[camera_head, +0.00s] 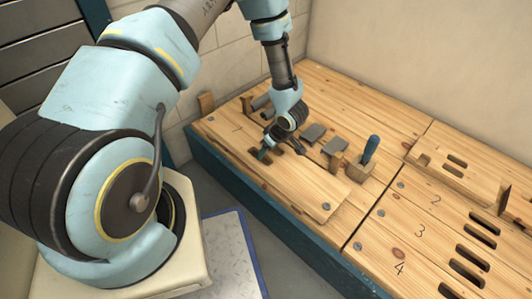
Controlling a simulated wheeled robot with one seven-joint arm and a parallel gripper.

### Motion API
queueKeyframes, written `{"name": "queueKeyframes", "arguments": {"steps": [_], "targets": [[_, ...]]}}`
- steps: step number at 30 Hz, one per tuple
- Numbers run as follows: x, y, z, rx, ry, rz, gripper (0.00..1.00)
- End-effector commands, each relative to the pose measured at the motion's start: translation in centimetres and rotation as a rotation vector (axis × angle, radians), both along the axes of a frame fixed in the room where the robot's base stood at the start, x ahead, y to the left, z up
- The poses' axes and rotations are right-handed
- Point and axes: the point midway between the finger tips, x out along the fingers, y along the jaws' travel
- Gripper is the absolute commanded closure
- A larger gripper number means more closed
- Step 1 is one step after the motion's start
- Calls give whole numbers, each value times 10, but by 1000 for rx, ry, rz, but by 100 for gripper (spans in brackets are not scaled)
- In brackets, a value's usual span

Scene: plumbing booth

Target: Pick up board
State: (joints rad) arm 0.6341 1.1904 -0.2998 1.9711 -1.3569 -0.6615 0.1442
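A long light wooden board (300,183) lies flat on the workbench at the left, with a dark slotted opening near its middle and a round screw head near its right end. My gripper (279,153) points down at the board's slotted part. Its two fingers look spread apart, with nothing visible between them. Whether the fingertips touch the board or enter the slots cannot be told, as the gripper partly hides the slots.
Behind the gripper are grey pipe pieces (262,102), dark flat pieces (312,134) and a blue-handled tool (370,148) in a wooden block. Another slotted board (453,179) lies at the right, near numbered slots (475,253). Walls border the workbench behind.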

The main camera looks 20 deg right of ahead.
Motion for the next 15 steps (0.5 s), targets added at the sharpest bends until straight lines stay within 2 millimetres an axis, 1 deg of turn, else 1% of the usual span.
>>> {"name": "queueKeyframes", "arguments": {"steps": [12,13,15], "targets": [[0,0,-2,-1,0,0,38],[0,0,-2,-1,0,0,40],[0,0,-2,-1,0,0,48]]}}
